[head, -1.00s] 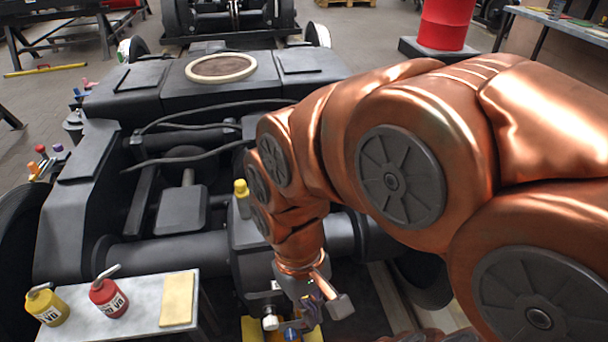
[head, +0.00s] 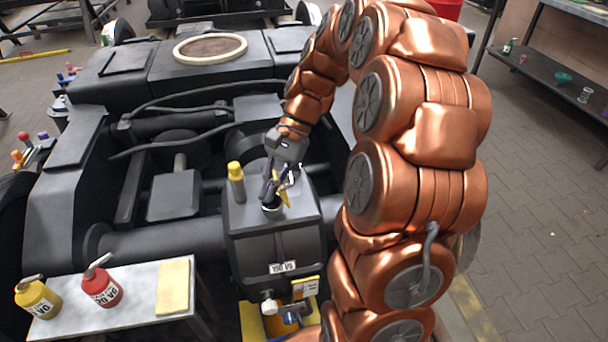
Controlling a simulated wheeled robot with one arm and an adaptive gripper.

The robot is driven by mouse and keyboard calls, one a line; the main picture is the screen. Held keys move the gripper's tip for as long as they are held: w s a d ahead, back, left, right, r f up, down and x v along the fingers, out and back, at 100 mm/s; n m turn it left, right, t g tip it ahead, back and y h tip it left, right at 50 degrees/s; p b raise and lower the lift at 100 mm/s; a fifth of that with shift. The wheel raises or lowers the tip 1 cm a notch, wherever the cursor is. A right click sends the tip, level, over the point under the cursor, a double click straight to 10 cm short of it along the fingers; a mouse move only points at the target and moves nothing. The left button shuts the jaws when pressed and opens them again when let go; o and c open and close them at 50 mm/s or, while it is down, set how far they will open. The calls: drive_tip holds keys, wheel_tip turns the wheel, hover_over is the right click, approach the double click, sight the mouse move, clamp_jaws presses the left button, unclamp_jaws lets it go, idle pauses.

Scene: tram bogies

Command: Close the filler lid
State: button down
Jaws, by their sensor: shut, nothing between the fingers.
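The grey gearbox housing (head: 275,245) stands in the middle of the head view, with a white label on its front. A small dark round filler neck with a pale rim (head: 271,208) sits on its top. A thin yellow piece, which looks like the filler lid (head: 284,193), stands tilted up beside the neck. My gripper (head: 269,197) points down just above the neck and beside the yellow piece. Its fingers are shut and empty. They partly hide the lid and neck; I cannot tell whether they touch the lid.
A grey post with a yellow cap (head: 236,182) stands just left of my gripper on the housing. A yellow bottle (head: 38,298), a red bottle (head: 102,288) and a yellow cloth (head: 173,287) are on a bench (head: 140,318) at lower left. Black hoses (head: 185,140) cross behind.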

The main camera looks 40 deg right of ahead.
drive_tip(key=w+d+f+m+t+y+b, duration=0.1)
drive_tip(key=w+d+f+m+t, duration=0.2)
drive_tip(key=d, duration=0.6)
drive_tip(key=d+f+m+t+y, duration=0.1)
drive_tip(key=d+f+m+t, duration=0.1)
drive_tip(key=d+m, duration=0.5)
drive_tip(key=w+d+f+m+t+y+b, duration=0.1)
drive_tip(key=w+d+f+t, duration=0.15)
drive_tip(key=d, duration=0.95)
drive_tip(key=b, duration=0.2)
approach(288, 186)
drive_tip(key=w+a+f, duration=0.1)
drive_tip(key=w+f, duration=0.3)
drive_tip(key=w, duration=0.1)
drive_tip(key=shift+a+f+g, duration=0.25)
drive_tip(key=shift+a+g, duration=0.05)
drive_tip(key=shift+g, duration=0.05)
drive_tip(key=shift+a+r+p, duration=0.25)
drive_tip(key=shift+p, duration=0.45)
